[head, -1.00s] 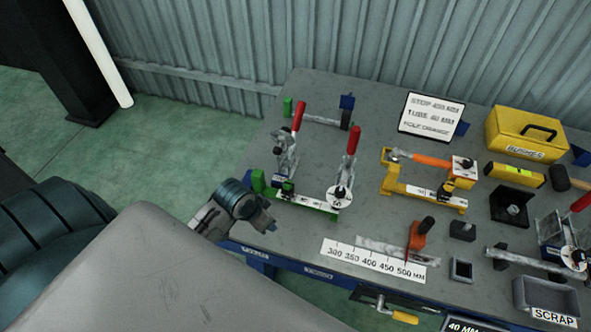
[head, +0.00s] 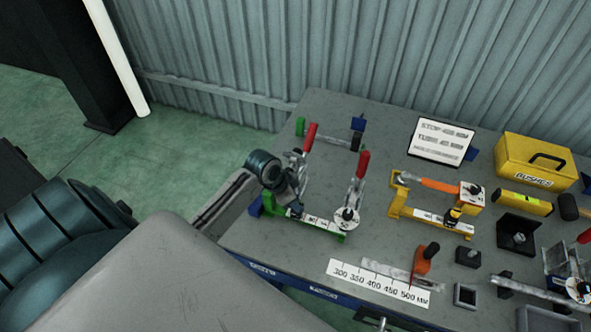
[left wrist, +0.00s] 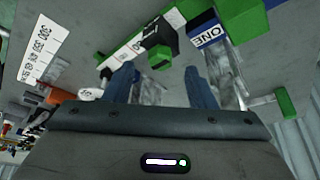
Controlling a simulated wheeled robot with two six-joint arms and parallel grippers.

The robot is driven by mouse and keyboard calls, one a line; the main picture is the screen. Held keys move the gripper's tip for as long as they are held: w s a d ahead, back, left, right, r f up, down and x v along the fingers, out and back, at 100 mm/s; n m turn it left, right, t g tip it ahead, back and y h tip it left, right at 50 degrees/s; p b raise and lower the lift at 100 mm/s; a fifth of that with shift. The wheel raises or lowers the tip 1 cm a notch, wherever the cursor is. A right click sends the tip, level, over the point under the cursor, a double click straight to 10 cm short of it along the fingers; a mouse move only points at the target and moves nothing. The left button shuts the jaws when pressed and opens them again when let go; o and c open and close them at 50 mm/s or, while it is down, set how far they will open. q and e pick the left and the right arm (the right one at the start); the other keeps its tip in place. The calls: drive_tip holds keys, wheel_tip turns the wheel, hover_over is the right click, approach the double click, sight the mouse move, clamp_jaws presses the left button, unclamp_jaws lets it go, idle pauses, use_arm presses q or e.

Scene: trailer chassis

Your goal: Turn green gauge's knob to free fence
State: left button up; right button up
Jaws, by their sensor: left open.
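The green gauge (head: 328,234) stands at the left end of the bench, with a white scale strip and two red-handled clamps. In the left wrist view its strip (left wrist: 130,52) runs up to a dark knob on a green block (left wrist: 160,52). My left gripper (left wrist: 157,76) is open, with its blue fingers pointing towards this knob, one to each side in the picture. I cannot tell whether they touch it. In the head view my left gripper (head: 286,192) is over the gauge's left end and partly hides it. My right gripper is not in view.
A yellow gauge (head: 432,215) stands to the right, with a sign (head: 441,141) and yellow box (head: 535,160) behind. A white ruler plate (head: 378,284) lies near the front edge. A metal clamp (left wrist: 222,80) is close to my gripper's right finger.

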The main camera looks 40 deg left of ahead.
use_arm(q)
drive_tip(key=shift+x, duration=1.4)
drive_tip(key=shift+c, duration=0.4)
drive_tip(key=c, duration=0.9)
